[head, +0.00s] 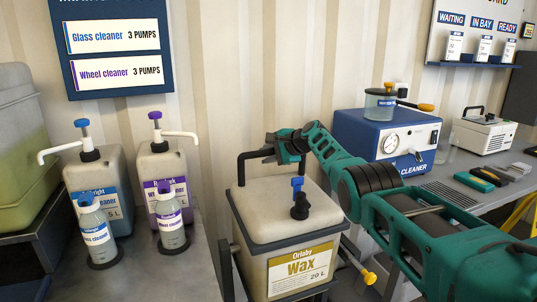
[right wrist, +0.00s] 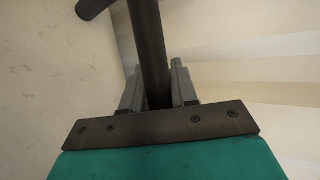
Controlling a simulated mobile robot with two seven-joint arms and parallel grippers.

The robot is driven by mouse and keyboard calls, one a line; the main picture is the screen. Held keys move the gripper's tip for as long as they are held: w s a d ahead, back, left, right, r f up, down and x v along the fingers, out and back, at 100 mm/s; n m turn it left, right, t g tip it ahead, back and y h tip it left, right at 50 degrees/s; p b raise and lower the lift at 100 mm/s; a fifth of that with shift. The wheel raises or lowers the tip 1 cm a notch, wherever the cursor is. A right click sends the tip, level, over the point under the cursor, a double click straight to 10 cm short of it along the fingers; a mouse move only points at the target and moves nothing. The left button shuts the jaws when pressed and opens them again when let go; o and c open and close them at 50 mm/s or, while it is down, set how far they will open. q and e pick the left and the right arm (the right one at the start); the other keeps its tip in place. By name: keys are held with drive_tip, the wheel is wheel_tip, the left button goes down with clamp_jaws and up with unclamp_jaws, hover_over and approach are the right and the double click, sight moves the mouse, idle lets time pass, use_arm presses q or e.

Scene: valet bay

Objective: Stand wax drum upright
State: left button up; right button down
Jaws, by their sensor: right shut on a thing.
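The wax drum (head: 284,232) is a beige, square-sided container with a yellow "Wax" label, a blue-topped tap on its top face and a black bar handle at the back. It looks close to upright in a dark frame (head: 228,255). My right gripper (head: 268,153) is shut on the black handle at the drum's far upper edge. In the right wrist view the dark handle bar (right wrist: 150,50) runs between the two grey fingers (right wrist: 157,90). The drum's underside is hidden. My left gripper is not in view.
Glass cleaner (head: 90,175) and wheel cleaner (head: 160,175) pump containers, each with a small bottle in front, stand on the left counter. A blue vacuum unit (head: 385,140) and a white device (head: 484,133) stand on the right bench. A yellow-ended lever (head: 369,277) sticks out beside the drum.

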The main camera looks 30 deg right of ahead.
drive_tip(key=shift+s+a+f, duration=0.15)
drive_tip(key=shift+a+f, duration=0.05)
drive_tip(key=shift+f, duration=0.55)
drive_tip(key=c, duration=1)
unclamp_jaws()
drive_tip(key=shift+c, duration=0.2)
drive_tip(key=shift+o, duration=0.4)
drive_tip(key=shift+r, duration=0.1)
drive_tip(key=shift+d+r, duration=0.2)
drive_tip(key=shift+r, duration=0.1)
drive_tip(key=shift+s+d+r+p, duration=0.25)
drive_tip(key=shift+s+r+p, duration=0.1)
drive_tip(key=shift+p, duration=0.15)
drive_tip(key=shift+s+r+p, duration=0.25)
drive_tip(key=shift+s+p, duration=0.05)
drive_tip(key=shift+s, duration=0.2)
drive_tip(key=v, duration=1)
drive_tip(key=shift+s+p, duration=0.2)
drive_tip(key=shift+p, duration=0.1)
